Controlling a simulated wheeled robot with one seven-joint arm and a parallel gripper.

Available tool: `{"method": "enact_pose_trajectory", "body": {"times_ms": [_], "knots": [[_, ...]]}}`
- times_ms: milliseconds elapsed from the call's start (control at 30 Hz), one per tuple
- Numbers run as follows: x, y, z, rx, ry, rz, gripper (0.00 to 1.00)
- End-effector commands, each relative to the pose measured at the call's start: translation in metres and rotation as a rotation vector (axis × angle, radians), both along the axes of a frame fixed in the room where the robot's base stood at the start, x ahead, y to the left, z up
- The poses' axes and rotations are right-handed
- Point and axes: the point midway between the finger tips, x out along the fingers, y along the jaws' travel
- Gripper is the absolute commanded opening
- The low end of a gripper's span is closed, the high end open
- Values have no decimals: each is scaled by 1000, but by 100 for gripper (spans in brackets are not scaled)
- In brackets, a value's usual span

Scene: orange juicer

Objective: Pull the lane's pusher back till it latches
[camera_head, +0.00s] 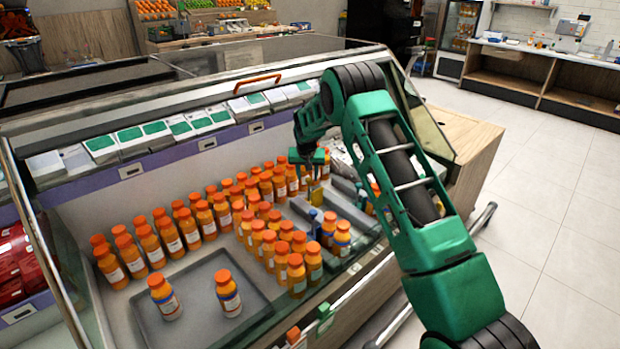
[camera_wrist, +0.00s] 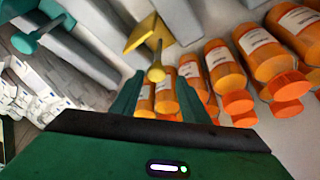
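A yellow pusher (camera_wrist: 142,33) with a round knob on a short stem (camera_wrist: 156,73) stands at the top middle of the wrist view, behind a row of orange-capped bottles (camera_wrist: 210,65). A green pusher with a round knob (camera_wrist: 25,42) shows at the upper left, in another lane. My gripper (camera_wrist: 158,90) is open, its two green fingers apart. The yellow knob appears between the fingertips; I cannot tell whether they touch it. In the head view my gripper (camera_head: 310,160) is over the display's right half, and its fingers are small and partly hidden there.
Grey lane dividers (camera_head: 345,205) run beside the lanes. Juice bottles (camera_head: 215,210) crowd the display's middle. A dark tray (camera_head: 200,300) with two bottles lies at the front left.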

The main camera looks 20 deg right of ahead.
Motion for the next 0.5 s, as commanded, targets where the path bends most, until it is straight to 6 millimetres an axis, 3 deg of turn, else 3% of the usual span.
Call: {"method": "enact_pose_trajectory", "body": {"times_ms": [267,500], "knots": [[-2,-1,2,0,3,-2,41],[-12,4,31,1,3,-1,41]]}}
